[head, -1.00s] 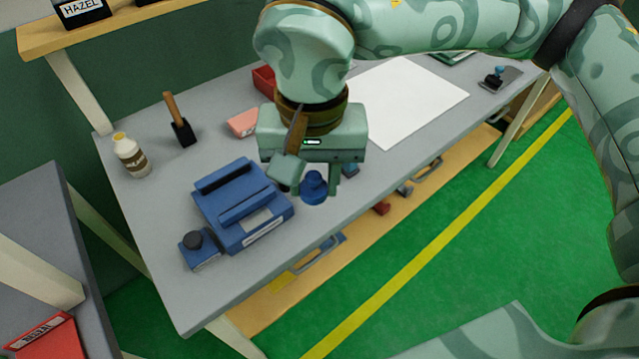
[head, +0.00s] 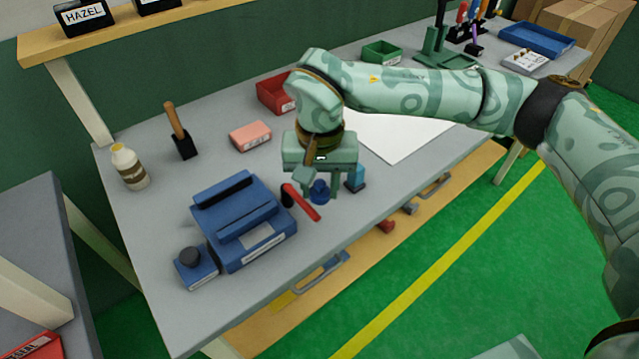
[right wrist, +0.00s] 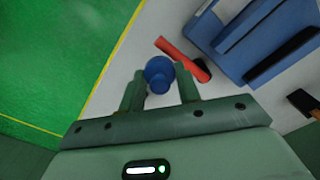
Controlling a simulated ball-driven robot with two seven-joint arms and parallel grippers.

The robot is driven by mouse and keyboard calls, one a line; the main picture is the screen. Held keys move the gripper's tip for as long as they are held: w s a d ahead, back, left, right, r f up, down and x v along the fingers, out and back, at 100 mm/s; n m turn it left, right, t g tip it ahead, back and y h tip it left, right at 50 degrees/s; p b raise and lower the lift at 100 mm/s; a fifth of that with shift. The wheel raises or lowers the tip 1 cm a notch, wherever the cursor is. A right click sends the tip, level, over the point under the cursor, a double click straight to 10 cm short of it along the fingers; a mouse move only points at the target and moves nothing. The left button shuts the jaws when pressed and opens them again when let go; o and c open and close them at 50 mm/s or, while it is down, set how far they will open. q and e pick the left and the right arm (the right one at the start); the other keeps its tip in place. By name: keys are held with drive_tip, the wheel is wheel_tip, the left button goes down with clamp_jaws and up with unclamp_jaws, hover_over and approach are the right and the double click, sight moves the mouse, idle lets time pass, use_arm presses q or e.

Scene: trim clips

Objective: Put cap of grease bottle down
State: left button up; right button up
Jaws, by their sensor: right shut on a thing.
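A blue cap-like piece with a rounded knob (head: 319,191) is between the fingers of my right gripper (head: 322,188). The gripper is shut on it, low over the front part of the grey bench; I cannot tell if the piece touches the bench. The right wrist view also shows the blue piece (right wrist: 159,72) between the two fingertips (right wrist: 160,82). A cream bottle with a brown band (head: 129,168), its top yellowish and seemingly uncapped, stands upright at the bench's left end. My left gripper is not in view.
A red-handled tool (head: 301,203) lies just left of the held piece, beside a blue block-like device (head: 243,222). A teal-topped item (head: 356,178) stands close on the right. White sheet (head: 400,135) lies behind.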

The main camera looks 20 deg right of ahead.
sight(320, 183)
drive_tip(key=shift+f, duration=0.55)
drive_tip(key=o, duration=0.9)
drive_tip(key=shift+o, duration=0.2)
drive_tip(key=shift+r, duration=0.1)
wheel_tip(320, 183, up, 13)
drive_tip(key=p, duration=0.2)
